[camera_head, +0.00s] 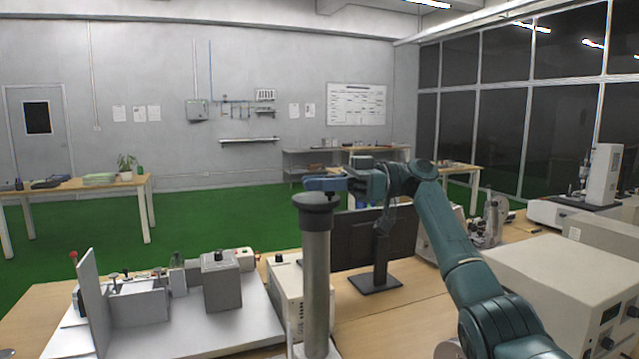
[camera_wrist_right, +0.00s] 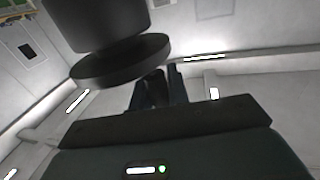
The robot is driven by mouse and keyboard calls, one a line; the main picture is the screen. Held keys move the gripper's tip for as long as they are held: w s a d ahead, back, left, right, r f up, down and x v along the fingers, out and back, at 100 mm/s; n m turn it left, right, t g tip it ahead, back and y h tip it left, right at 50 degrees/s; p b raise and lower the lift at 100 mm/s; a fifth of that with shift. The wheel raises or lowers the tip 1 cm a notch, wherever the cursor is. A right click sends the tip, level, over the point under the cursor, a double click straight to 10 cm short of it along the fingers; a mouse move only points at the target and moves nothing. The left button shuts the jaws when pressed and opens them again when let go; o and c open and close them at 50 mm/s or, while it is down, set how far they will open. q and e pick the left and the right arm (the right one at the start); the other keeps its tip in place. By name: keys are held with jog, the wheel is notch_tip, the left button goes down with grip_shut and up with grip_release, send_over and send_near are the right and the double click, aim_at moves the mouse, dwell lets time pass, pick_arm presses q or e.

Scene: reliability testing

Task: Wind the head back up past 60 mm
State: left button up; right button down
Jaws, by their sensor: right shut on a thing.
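A thick grey upright column (camera_head: 316,265) with a dark round cap (camera_head: 317,200) stands on the bench in the middle of the head view. My right gripper (camera_head: 340,184) reaches in from the right, level with the cap's top. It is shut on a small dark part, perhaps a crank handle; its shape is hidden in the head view. In the right wrist view, the fingers (camera_wrist_right: 155,92) close around this dark part, just below a dark disc (camera_wrist_right: 120,62). I cannot make out a head or a height scale. My left gripper does not show.
A grey fixture (camera_head: 222,283) on a pale plate stands left of the column. A dark monitor (camera_head: 372,237) is behind it. Cream instrument boxes (camera_head: 560,285) fill the right side. A side table (camera_head: 80,186) stands far left, with open green floor between.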

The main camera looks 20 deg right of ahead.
jog(key=shift+f, duration=0.15)
jog(key=c, duration=1.3)
grip_release()
jog(key=shift+c, duration=0.2)
jog(key=s+d, duration=0.2)
jog(key=d, duration=1.1)
jog(key=shift+s, duration=0.2)
jog(key=shift+a, duration=0.1)
